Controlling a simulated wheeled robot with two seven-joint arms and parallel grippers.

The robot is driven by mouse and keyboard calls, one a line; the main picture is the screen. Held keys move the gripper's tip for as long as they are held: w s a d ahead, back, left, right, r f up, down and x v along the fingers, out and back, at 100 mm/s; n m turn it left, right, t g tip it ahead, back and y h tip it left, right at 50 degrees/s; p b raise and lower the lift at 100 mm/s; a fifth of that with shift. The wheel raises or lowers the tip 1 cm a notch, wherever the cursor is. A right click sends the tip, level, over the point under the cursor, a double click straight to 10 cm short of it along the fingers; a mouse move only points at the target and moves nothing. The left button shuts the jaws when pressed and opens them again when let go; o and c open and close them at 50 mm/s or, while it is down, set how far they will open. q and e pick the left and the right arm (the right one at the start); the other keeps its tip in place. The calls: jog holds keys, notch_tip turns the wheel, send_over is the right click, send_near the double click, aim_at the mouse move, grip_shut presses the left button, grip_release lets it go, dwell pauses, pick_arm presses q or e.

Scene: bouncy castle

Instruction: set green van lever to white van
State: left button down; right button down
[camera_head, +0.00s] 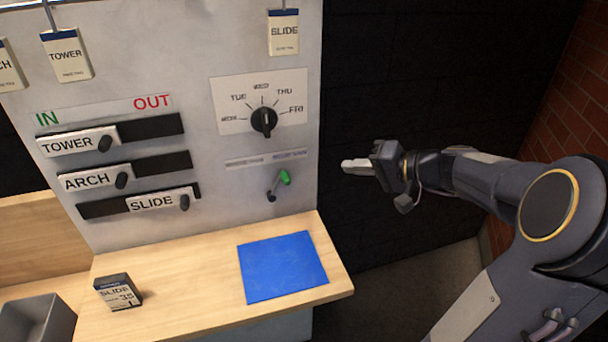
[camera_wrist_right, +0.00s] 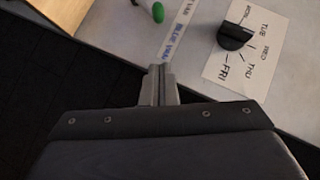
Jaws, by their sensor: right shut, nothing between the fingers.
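The green-tipped van lever (camera_head: 284,178) is on the grey panel below the day dial. It tilts up and to the right, toward the blue label. The label strip (camera_head: 266,159) above it has a hard-to-read left part and a blue-lettered right part; in the right wrist view that part reads BLUE VAN (camera_wrist_right: 176,38). The green tip also shows in the right wrist view (camera_wrist_right: 158,13). My right gripper (camera_head: 345,167) is shut and empty, to the right of the panel's edge and apart from the lever. Its closed fingertips show in the right wrist view (camera_wrist_right: 160,70). My left gripper is out of view.
The day dial (camera_head: 263,121) is above the lever. TOWER, ARCH and SLIDE sliders (camera_head: 160,201) are to the left. A wooden shelf (camera_head: 200,300) below holds a blue mat (camera_head: 283,267) and a SLIDE box (camera_head: 118,291). A grey bin (camera_head: 38,322) is at lower left.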

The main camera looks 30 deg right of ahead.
jog(key=a+p+x, duration=0.1)
jog(key=x, duration=0.5)
jog(key=s+a+f+p+x, duration=0.1)
jog(key=x, duration=0.5)
jog(key=shift+a+p, duration=0.2)
jog(key=shift+p, duration=0.1)
jog(key=shift+s, duration=0.15)
